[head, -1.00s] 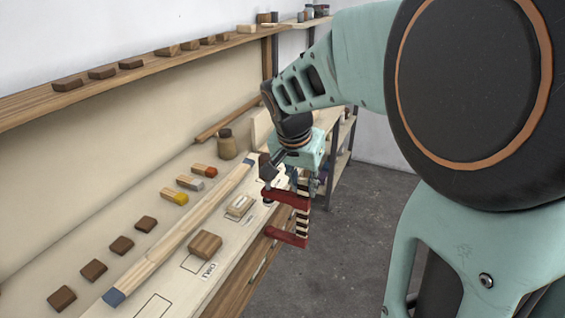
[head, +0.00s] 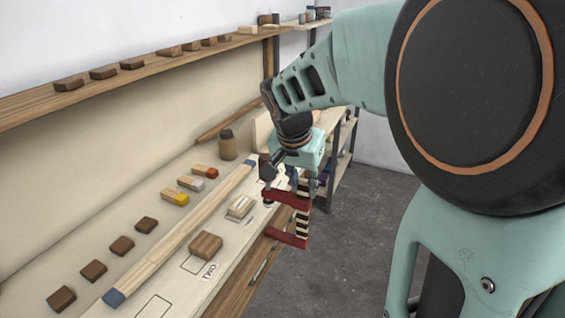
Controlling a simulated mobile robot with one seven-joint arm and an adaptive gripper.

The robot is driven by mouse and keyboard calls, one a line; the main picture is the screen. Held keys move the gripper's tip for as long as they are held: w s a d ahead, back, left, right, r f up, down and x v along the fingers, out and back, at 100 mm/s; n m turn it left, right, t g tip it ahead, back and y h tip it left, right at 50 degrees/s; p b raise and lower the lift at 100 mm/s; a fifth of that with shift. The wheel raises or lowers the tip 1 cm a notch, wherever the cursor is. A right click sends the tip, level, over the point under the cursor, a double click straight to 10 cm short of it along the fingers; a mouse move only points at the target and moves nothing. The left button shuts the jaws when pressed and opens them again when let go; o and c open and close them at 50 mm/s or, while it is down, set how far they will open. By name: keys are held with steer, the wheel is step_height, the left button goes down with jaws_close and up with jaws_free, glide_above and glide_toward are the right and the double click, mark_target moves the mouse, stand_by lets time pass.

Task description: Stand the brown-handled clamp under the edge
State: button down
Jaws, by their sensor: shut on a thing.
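A red clamp (head: 288,239) with a dark-and-cream striped bar hangs at the front edge of the bench (head: 233,277). Its two red arms point left, one above the other. The upper arm is about level with the bench top and the lower arm is below it, beside the bench front. My gripper (head: 297,183) is shut on the clamp near the top of the striped bar. The fingers and the clamp's handle overlap, so the handle's colour is unclear. I cannot tell whether the clamp touches the edge.
A wooden block (head: 205,246) lies on the bench near a label reading TWO. A shelf (head: 140,78) runs above. The floor (head: 345,240) to the right is clear.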

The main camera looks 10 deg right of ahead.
steer(key=shift+w+a, duration=0.65)
steer(key=shift+a, duration=0.2)
steer(key=shift+w+a, duration=0.65)
steer(key=shift+a, duration=0.3)
steer(key=shift+w+a, duration=0.7)
steer(key=shift+a, duration=0.25)
steer(key=shift+w+a, duration=0.7)
steer(key=shift+a, duration=0.25)
steer(key=c, duration=1.7)
jaws_free()
steer(key=shift+o, duration=0.5)
steer(key=shift+s, duration=0.1)
